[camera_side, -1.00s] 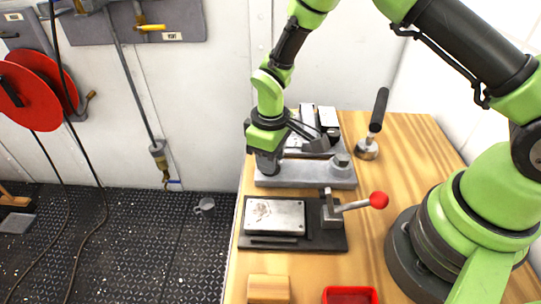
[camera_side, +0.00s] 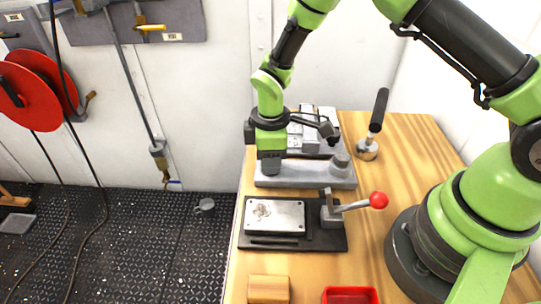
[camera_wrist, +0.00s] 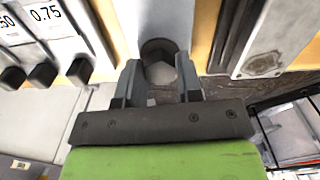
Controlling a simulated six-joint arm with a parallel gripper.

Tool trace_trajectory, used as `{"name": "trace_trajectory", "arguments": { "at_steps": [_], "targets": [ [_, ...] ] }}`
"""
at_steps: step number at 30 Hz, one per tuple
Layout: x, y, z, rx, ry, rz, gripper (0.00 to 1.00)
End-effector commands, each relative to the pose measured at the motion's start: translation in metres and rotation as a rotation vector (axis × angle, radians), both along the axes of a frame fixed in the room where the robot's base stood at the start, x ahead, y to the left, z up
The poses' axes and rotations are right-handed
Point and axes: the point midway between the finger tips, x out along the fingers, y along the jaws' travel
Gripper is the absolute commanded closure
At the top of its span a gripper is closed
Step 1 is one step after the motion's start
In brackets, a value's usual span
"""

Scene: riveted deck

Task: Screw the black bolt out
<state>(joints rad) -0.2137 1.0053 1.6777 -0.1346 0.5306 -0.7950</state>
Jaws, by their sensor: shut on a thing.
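A grey block (camera_side: 305,181) lies on the wooden table; in the wrist view it is the pale bar (camera_wrist: 162,15). The black bolt (camera_wrist: 158,50) is at its near end in the wrist view, with a hex head partly covered by the fingers. In the side view my gripper (camera_side: 270,168) points down at the block's left end and hides that bolt. In the wrist view my gripper (camera_wrist: 157,88) has one finger on each side of the head and is shut on it.
A dark fixture with a metal plate (camera_side: 275,216) and a red-knobbed lever (camera_side: 378,200) lies in front. Labelled grey pieces (camera_wrist: 55,22) sit close beside the block. A black-handled tool (camera_side: 379,110) stands behind right. A wooden block (camera_side: 268,289) and red tray (camera_side: 350,295) are at the front.

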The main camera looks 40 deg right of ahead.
Motion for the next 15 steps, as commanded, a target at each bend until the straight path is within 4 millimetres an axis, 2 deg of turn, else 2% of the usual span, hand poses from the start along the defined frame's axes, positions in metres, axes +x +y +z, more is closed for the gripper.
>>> {"name": "trace_trajectory", "arguments": {
  "at_steps": [8, 9, 12, 15],
  "targets": [
    [-0.0009, -0.0007, -0.0017, -0.001, 0.003, 0.001, 0.91],
    [-0.0009, -0.0007, -0.0017, -0.001, 0.003, 0.000, 0.60],
    [-0.0007, -0.0006, -0.0014, -0.002, 0.003, 0.000, 0.41],
    [-0.0005, -0.0005, -0.0011, -0.001, 0.002, -0.001, 0.41]
  ]
}}
